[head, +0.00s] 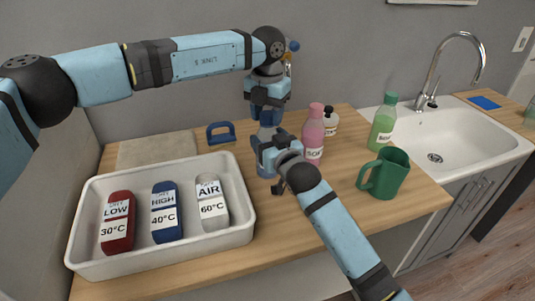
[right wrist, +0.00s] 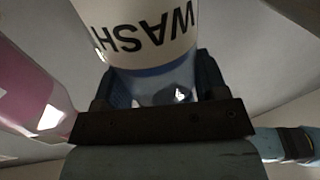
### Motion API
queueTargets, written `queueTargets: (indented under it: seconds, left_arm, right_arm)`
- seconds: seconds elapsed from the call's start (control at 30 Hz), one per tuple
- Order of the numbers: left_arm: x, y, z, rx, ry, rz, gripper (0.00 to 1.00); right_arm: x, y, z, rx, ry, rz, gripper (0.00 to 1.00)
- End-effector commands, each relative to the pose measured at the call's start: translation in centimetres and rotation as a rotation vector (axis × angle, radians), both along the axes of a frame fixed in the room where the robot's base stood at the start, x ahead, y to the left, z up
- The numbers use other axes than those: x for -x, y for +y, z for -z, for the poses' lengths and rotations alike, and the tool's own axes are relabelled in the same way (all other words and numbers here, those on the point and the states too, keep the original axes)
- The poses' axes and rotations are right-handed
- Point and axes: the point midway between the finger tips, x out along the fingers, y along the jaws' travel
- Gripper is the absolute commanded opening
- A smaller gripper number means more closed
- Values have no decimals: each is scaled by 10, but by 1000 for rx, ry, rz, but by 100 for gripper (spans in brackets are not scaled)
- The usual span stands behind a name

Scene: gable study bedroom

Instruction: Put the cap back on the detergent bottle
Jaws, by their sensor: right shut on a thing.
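The detergent bottle is blue and stands upright on the wooden counter, partly hidden by my grippers in the head view (head: 266,132). In the right wrist view, the bottle (right wrist: 150,88) shows a white label reading WASH, upside down, between the fingers. My right gripper (head: 268,153) is shut around the bottle's body. It also shows in the right wrist view (right wrist: 160,95). My left gripper (head: 267,112) points down directly over the bottle's top. Its fingertips and the bottle's mouth overlap, so I cannot tell if it holds anything. I cannot make out the cap.
A pink bottle (head: 314,135) stands close right of the detergent bottle, with a small white bottle (head: 330,121) behind. A green mug (head: 388,174) and green bottle (head: 382,128) stand farther right, before the sink (head: 470,130).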

Motion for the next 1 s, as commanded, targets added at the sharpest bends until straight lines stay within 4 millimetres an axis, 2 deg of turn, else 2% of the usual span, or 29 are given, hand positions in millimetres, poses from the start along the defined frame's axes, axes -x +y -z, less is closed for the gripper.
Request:
queueTargets:
  seconds: [0.03,0.13,0.4,0.43,0.53,0.83,1.0]
  left_arm:
    - [0,0,0,0,0,0,34]
    - [0,0,0,0,0,0,11]
    - [0,0,0,0,0,0,10]
    - [0,0,0,0,-1,0,45]
    - [0,0,0,0,-1,0,68]
    - [0,0,-2,0,-1,0,68]
    - [-1,0,-21,2,-4,0,68]
  right_arm:
    - [0,0,0,0,0,0,0]
    - [0,0,0,0,0,0,0]
    - [0,0,0,0,0,0,0]
    - [0,0,0,0,0,0,0]
    - [0,0,0,0,0,0,0]
    - [0,0,0,0,0,0,0]
    - [0,0,0,0,1,0,0]
